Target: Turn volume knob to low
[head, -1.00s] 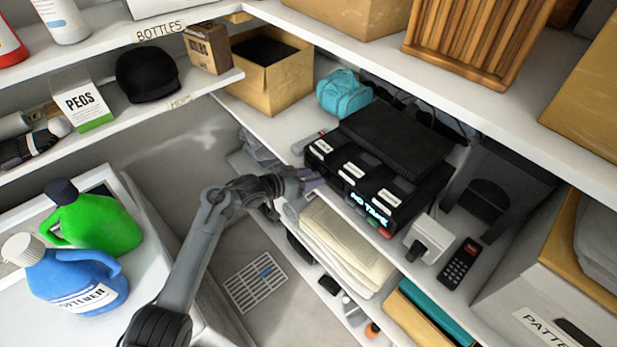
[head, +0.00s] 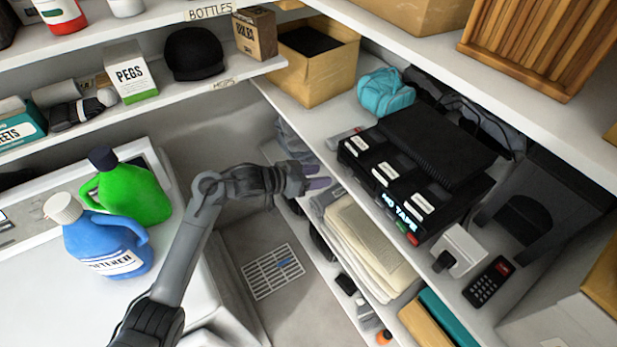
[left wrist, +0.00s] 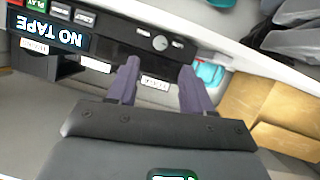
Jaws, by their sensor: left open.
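The black tape deck (head: 395,195) sits on the right-hand shelf. Its front shows a lit "NO TAPE" display (head: 400,211) and several white-labelled panels. In the left wrist view the deck's front (left wrist: 115,42) appears upside down. A small round silver knob (left wrist: 160,43) is on it, with tiny markings either side; its exact setting is too small to read. My left gripper (head: 319,177) is open and empty, just left of the deck's front and apart from it. In the left wrist view its two purple-grey fingers (left wrist: 159,68) point toward the knob's side of the deck. My right gripper is not in view.
Blue (head: 105,245) and green (head: 135,195) bottles stand left.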

